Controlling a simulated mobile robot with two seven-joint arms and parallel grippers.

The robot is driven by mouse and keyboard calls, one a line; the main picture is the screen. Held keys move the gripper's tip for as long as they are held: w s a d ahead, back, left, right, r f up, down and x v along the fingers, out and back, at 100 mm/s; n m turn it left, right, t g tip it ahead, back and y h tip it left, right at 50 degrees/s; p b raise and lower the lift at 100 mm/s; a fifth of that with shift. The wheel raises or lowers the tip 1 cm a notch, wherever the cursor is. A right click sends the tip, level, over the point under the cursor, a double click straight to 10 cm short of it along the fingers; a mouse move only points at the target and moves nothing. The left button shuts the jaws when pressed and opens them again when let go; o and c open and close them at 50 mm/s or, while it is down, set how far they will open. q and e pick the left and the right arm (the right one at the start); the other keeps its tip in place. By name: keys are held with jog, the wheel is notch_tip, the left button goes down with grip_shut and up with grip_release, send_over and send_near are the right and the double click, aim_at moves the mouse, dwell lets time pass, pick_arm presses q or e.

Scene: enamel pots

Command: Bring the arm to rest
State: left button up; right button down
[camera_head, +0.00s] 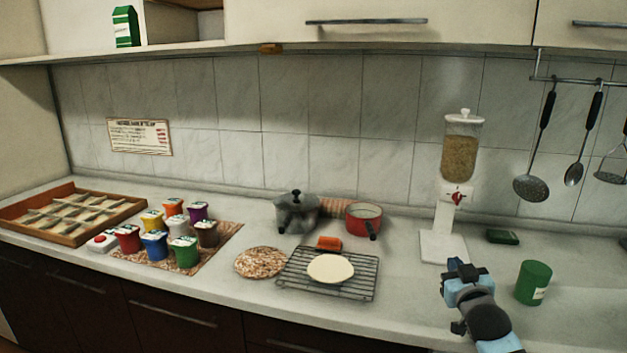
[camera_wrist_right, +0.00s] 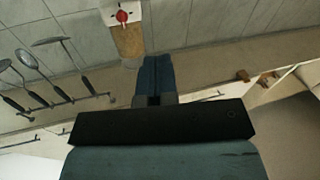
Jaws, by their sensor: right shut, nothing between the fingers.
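My right gripper (camera_head: 456,266) is in the head view at the lower right, above the front part of the counter. It is shut and empty, in front of the grain dispenser's white base and left of a green can. In the right wrist view my gripper's fingers (camera_wrist_right: 154,80) are together with nothing between them. My left gripper is not in view.
The grain dispenser (camera_head: 460,150) stands behind the gripper. A green can (camera_head: 534,283) stands to its right. A wire rack (camera_head: 361,279) with a pale disc, a grey pot (camera_head: 296,215) and a red pan (camera_head: 362,217) are to the left. Utensils hang at right.

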jog(key=s+a+f+g+y, duration=0.15)
jog(key=s+a+f, duration=0.25)
jog(key=s+f, duration=0.55)
jog(key=s+a+f+g+y, duration=0.1)
jog(key=s+a+f+g, duration=0.15)
jog(key=s+f, duration=0.5)
jog(key=s+a+f+n+g+y, duration=0.15)
jog(key=s+a+f, duration=0.3)
jog(key=s, duration=0.65)
jog(key=s+a+f+g, duration=0.2)
jog(key=s+f, duration=0.5)
jog(key=s, duration=0.3)
pick_arm(q)
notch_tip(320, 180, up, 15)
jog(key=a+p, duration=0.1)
jog(key=p, duration=1.8)
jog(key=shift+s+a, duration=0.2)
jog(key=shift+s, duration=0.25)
pick_arm(e)
notch_tip(320, 180, up, 15)
jog(key=d, duration=0.1)
jog(key=shift+s+r, duration=0.15)
jog(key=shift+s, duration=0.2)
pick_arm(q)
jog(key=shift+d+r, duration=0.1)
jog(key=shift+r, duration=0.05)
pick_arm(e)
jog(key=c, duration=1.8)
grip_release()
jog(key=shift+c, duration=0.2)
